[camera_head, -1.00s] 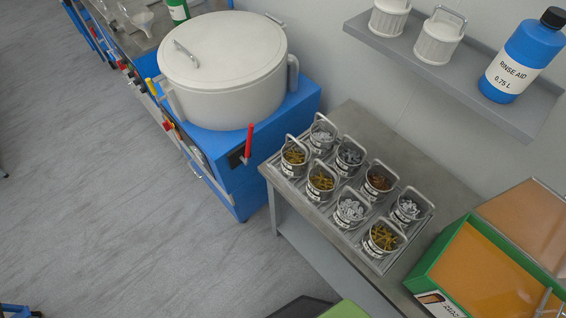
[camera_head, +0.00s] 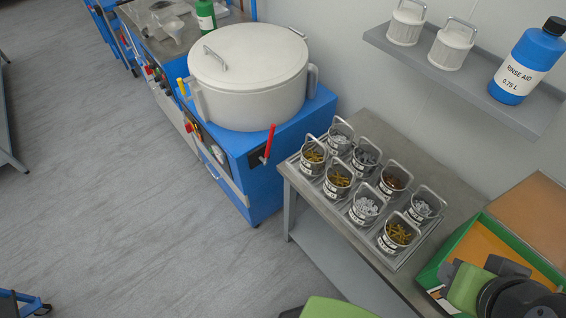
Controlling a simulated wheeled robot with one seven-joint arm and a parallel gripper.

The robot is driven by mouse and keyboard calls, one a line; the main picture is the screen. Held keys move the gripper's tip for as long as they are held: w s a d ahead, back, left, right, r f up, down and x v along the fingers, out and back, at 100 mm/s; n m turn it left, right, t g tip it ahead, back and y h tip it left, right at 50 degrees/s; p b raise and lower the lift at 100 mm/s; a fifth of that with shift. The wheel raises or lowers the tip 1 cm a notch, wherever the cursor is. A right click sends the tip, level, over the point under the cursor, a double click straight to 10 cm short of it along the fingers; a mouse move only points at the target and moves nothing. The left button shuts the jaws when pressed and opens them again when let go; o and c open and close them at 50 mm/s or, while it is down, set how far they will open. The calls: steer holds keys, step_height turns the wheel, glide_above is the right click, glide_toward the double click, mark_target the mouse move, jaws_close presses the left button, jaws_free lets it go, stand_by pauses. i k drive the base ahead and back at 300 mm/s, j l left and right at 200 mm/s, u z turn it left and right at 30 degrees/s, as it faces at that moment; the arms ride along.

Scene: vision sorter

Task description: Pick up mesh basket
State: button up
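Several small metal mesh baskets with wire handles stand upright in two rows in a grey tray (camera_head: 404,262) on the side table. The left row has baskets with yellow pieces, such as the back-left basket (camera_head: 312,168) and the front basket (camera_head: 393,244), and one with silvery pieces (camera_head: 363,214). The right row has a basket with pale pieces (camera_head: 341,143), one with dark grey pieces, one with brown pieces (camera_head: 391,187) and one with silvery pieces (camera_head: 420,214). My gripper's fingers are not visible. Nothing touches the baskets.
A grey, green and black part of what looks like my arm covers part of the green-edged orange bin (camera_head: 478,245) at lower right. A white lidded drum (camera_head: 248,85) stands on a blue machine. A wall shelf (camera_head: 410,55) holds white handled containers and a blue rinse-aid bottle (camera_head: 525,65).

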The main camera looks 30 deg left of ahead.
mark_target(315, 154)
steer(key=u, duration=0.65)
steer(key=i+j+u, duration=0.15)
steer(key=i+j, duration=0.15)
steer(key=j, duration=0.2)
steer(key=i+j+u, duration=0.1)
steer(key=i+j, duration=0.25)
steer(key=j, duration=0.15)
steer(key=i+j+u, duration=0.15)
steer(key=i+j, duration=0.15)
steer(key=j, duration=0.15)
